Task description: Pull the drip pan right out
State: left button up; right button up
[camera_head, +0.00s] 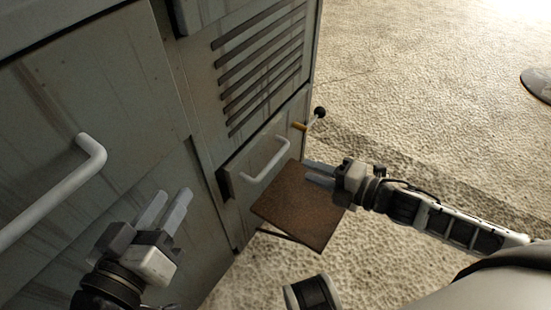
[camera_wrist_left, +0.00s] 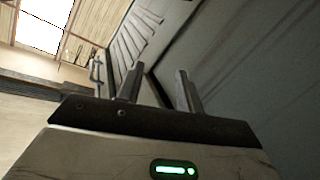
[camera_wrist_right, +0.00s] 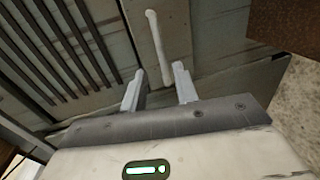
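I take the drip pan to be behind the low front panel (camera_head: 235,176) with a white bar handle (camera_head: 265,162); no pan is clearly visible, so I cannot tell how far it is drawn out. My right gripper (camera_head: 308,172) is open and empty, to the right of that handle and apart from it. In the right wrist view the white handle (camera_wrist_right: 158,45) lies ahead, between the fingertip directions. My left gripper (camera_head: 168,208) is open and empty in front of the cabinet, right of a larger white handle (camera_head: 70,182).
A rusty brown square plate (camera_head: 300,206) on thin legs stands below the low panel, close to my right gripper. A lever with a black knob and yellow part (camera_head: 309,121) sticks out at the cabinet's right edge. Slatted vents (camera_head: 260,62) lie above.

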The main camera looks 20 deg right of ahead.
aim_at(276, 156)
jog(key=b+x, duration=0.2)
jog(key=x, duration=0.8)
jog(key=shift+w+a+b, duration=0.2)
jog(key=shift+w+b, duration=0.15)
jog(key=shift+b, duration=0.05)
pick_arm(q)
jog(key=shift+w+d+r+t+h, duration=0.1)
jog(key=shift+w+r+t+h, duration=0.25)
jog(key=shift+r, duration=0.2)
jog(key=shift+w+r+t+h, duration=0.15)
jog(key=shift+w+r+t, duration=0.05)
jog(key=shift+r+t, duration=0.3)
pick_arm(e)
grip_shut()
